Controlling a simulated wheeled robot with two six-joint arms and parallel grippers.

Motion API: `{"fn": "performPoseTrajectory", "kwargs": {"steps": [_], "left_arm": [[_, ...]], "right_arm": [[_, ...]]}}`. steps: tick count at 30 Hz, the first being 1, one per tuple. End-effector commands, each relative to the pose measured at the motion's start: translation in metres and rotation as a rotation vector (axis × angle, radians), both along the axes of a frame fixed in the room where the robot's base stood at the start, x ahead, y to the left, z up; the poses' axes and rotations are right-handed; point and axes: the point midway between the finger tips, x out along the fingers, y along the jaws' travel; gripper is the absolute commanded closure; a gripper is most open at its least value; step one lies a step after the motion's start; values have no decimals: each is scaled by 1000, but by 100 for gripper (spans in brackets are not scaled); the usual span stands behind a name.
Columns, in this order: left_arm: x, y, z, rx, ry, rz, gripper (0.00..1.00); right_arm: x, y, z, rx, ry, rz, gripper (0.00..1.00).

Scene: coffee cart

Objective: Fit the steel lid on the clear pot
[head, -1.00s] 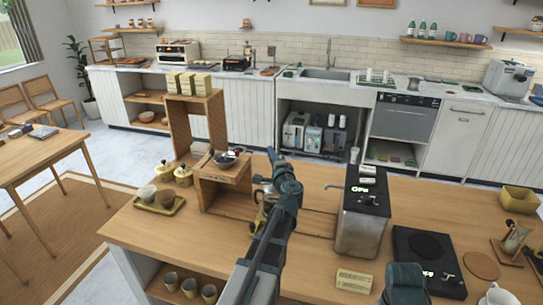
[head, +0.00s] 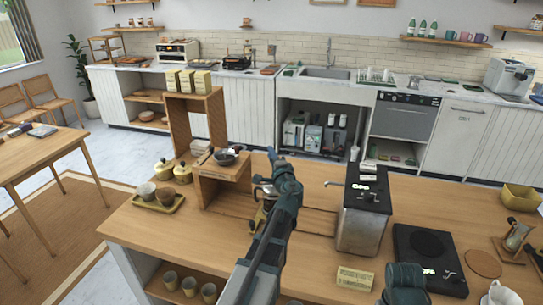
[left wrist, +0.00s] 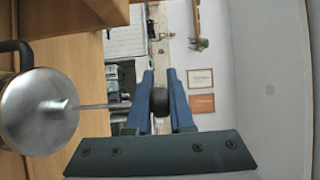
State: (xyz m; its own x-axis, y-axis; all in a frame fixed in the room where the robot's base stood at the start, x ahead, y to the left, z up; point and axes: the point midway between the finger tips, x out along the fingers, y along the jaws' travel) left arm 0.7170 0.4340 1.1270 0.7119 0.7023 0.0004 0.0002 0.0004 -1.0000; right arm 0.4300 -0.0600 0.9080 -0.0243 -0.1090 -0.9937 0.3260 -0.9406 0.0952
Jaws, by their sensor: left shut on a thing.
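The steel lid (left wrist: 40,110) is a round shiny disc at the left of the left wrist view, with a thin rod running from it to a dark knob (left wrist: 158,101). My left gripper (left wrist: 158,92) is shut on that knob; it also shows in the head view (head: 272,153). The clear pot (head: 264,191) stands on the counter just left of and below my left gripper, partly hidden by it. A dark handle (left wrist: 18,46) shows beside the lid. The lid lines up with the pot; whether it is seated cannot be told.
A wooden stand (head: 222,170) with a small dark pan is close left of the pot. A steel boiler box (head: 362,225) stands to the right. A yellow tray (head: 172,207) with cups lies at left.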

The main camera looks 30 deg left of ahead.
Motion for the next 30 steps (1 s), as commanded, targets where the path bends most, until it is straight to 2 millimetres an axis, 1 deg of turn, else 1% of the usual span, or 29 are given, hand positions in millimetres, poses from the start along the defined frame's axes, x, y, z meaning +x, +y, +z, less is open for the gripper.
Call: {"fn": "performPoseTrajectory", "kwargs": {"steps": [1, 3, 13, 30], "left_arm": [[0, 0, -1, 0, 0, 0, 76], [0, 0, 0, 0, 0, 0, 67], [-2, -2, 0, 0, 0, 0, 67], [-34, -33, 0, 0, 0, -1, 67]], "right_arm": [[0, 0, -1, 0, 0, 0, 44], [0, 0, 0, 0, 0, 0, 44], [0, 0, 0, 0, 0, 0, 44], [0, 0, 0, 0, 0, 0, 44]]}}
